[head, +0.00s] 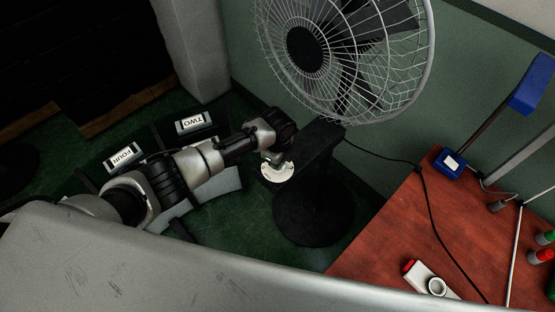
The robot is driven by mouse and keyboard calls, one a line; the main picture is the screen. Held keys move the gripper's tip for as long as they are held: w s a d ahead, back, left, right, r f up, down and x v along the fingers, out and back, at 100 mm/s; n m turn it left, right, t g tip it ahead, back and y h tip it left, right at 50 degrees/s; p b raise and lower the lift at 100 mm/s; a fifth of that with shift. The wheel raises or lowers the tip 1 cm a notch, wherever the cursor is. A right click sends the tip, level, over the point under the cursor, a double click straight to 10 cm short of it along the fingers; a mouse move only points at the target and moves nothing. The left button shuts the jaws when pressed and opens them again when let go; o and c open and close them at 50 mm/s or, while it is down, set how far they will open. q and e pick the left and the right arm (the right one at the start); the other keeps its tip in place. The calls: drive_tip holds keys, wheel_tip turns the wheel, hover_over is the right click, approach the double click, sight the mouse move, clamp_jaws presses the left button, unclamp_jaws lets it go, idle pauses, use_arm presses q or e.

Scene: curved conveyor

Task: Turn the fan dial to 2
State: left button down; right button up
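The fan (305,50) has a white wire cage and stands on a black pedestal (315,160) with a round black base. A pale round dial (277,173) shows at the left side of the pedestal's top. My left arm reaches in from the left, and my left gripper (274,156) is right at the dial and covers its upper part. I cannot tell whether the fingers touch or grip the dial. The dial's numbers and pointer are too small to read. My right gripper is not in view.
A reddish wooden table (400,245) stands at the right, with a blue lamp (533,85) and a white device with a red end (432,280) on it. A black cable (428,205) crosses it. Signs TWO (194,122) and FOUR (124,157) show behind my arm.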

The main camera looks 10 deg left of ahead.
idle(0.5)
use_arm(q)
drive_tip(key=c, duration=1.1)
unclamp_jaws()
drive_tip(key=shift+r, duration=0.1)
wheel_tip(320, 180, up, 11)
drive_tip(key=shift+f+b, duration=0.15)
drive_tip(key=shift+b, duration=0.3)
